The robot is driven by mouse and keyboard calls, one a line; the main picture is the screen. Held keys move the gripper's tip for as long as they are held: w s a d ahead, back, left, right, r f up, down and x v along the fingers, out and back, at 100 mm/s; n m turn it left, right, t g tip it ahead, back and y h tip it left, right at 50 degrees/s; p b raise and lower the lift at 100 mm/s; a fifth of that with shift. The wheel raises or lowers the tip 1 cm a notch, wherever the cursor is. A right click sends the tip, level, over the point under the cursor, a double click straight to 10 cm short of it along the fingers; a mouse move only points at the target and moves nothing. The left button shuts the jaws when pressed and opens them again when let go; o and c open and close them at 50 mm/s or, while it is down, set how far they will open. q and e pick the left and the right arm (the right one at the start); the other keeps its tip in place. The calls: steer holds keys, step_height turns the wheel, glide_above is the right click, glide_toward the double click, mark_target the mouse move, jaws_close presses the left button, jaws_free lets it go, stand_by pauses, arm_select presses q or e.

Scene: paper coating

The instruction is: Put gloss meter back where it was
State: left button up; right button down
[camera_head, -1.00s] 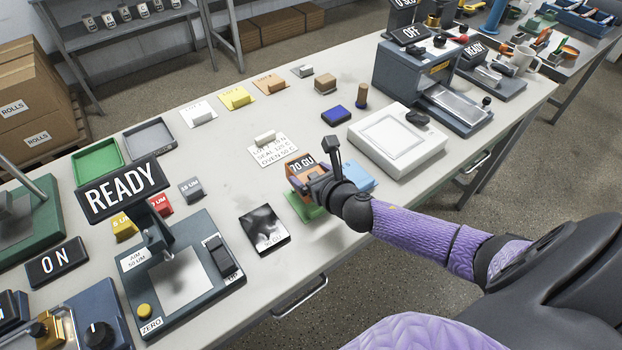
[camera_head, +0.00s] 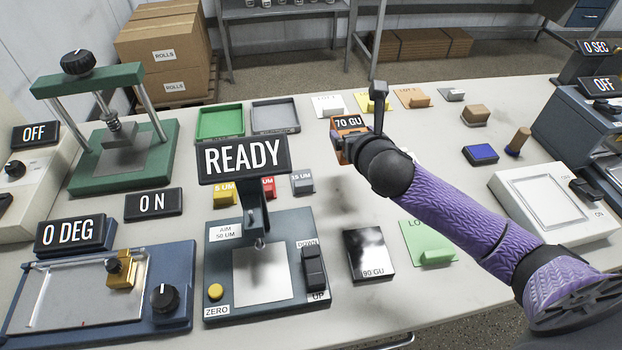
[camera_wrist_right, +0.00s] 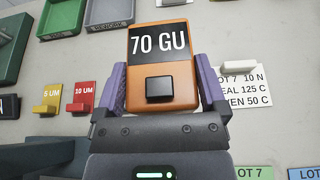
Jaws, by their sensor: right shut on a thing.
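The gloss meter (camera_head: 349,124) is an orange block with a black display reading "70 GU". It is in my right gripper (camera_wrist_right: 162,88), whose purple fingers are shut on both sides of it in the right wrist view. In the head view my right forearm and wrist partly hide the meter. It is over the back-middle of the bench, right of the grey tray; I cannot tell its height above the top. The glossy black 90 GU tile (camera_head: 368,253) and the green lot card (camera_head: 427,240) lie nearer the front. My left gripper is not in view.
A thickness gauge with a READY sign (camera_head: 244,159) stands left of the tile. A green tray (camera_head: 220,122) and a grey tray (camera_head: 275,116) lie at the back. A printed card (camera_wrist_right: 243,88) lies right of the meter.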

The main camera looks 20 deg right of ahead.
steer(key=f+b, duration=0.1)
steer(key=f, duration=0.2)
steer(key=f+b, duration=0.2)
steer(key=f, duration=0.1)
steer(key=f+b, duration=0.1)
steer(key=f, duration=0.2)
steer(key=shift+s+f, duration=0.25)
steer(key=shift+r, duration=0.25)
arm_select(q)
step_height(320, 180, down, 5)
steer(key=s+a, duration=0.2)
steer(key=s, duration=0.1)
arm_select(e)
steer(key=shift+f, duration=0.15)
jaws_free()
steer(key=shift+s+r, duration=0.2)
steer(key=shift+r, duration=0.05)
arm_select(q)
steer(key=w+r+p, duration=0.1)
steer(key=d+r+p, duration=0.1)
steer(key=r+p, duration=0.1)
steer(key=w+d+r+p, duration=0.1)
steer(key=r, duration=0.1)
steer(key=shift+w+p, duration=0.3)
arm_select(e)
steer(key=v, duration=1.1)
steer(key=shift+s, duration=0.3)
steer(key=shift+a, duration=0.1)
